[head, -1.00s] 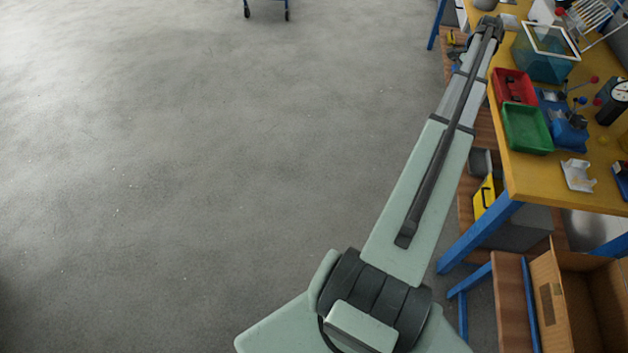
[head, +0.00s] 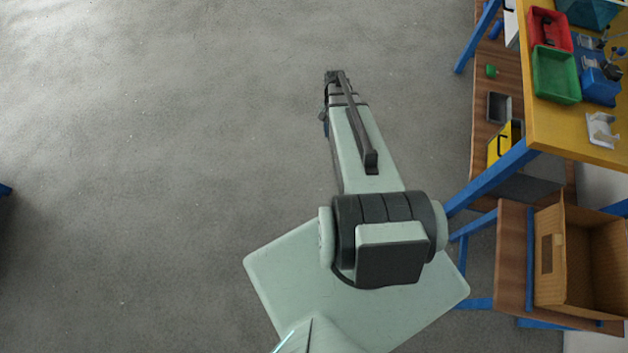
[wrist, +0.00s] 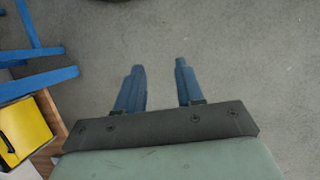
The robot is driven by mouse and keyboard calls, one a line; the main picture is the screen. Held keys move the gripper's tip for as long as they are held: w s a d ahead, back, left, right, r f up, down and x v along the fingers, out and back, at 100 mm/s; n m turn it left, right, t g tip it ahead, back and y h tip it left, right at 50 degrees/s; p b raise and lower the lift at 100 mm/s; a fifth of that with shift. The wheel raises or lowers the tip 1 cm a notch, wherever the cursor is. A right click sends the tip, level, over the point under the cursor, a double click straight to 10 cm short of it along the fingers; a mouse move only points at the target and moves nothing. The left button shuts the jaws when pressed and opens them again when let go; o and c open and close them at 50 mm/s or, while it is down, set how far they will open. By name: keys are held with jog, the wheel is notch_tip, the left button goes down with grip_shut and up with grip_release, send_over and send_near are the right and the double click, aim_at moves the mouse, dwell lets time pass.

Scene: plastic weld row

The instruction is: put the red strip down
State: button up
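My gripper (wrist: 159,70) shows in the wrist view with its two blue fingers spread apart. Only bare grey floor shows between them, and no strip is held. In the head view the arm reaches over open floor, left of the workbench, and the gripper is mostly hidden beneath the arm's end. I cannot make out a red strip in any view.
The yellow workbench (head: 560,135) with blue legs stands at right, carrying a red bin (head: 535,28) and a green bin (head: 556,75). A cardboard box (head: 550,255) sits on a low wooden surface below.

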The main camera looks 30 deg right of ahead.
jog(key=s+a+f+n+g+h, duration=0.1)
jog(key=s+a+f+n, duration=0.2)
jog(key=s+a, duration=0.7)
jog(key=s+a+f+n+g+h, duration=0.1)
jog(key=s+a+f+n, duration=0.2)
jog(key=s+a+n, duration=0.3)
jog(key=s+a, duration=0.5)
jog(key=s, duration=0.2)
jog(key=shift+a+g, duration=0.3)
jog(key=shift+g, duration=0.1)
jog(key=shift+s, duration=0.1)
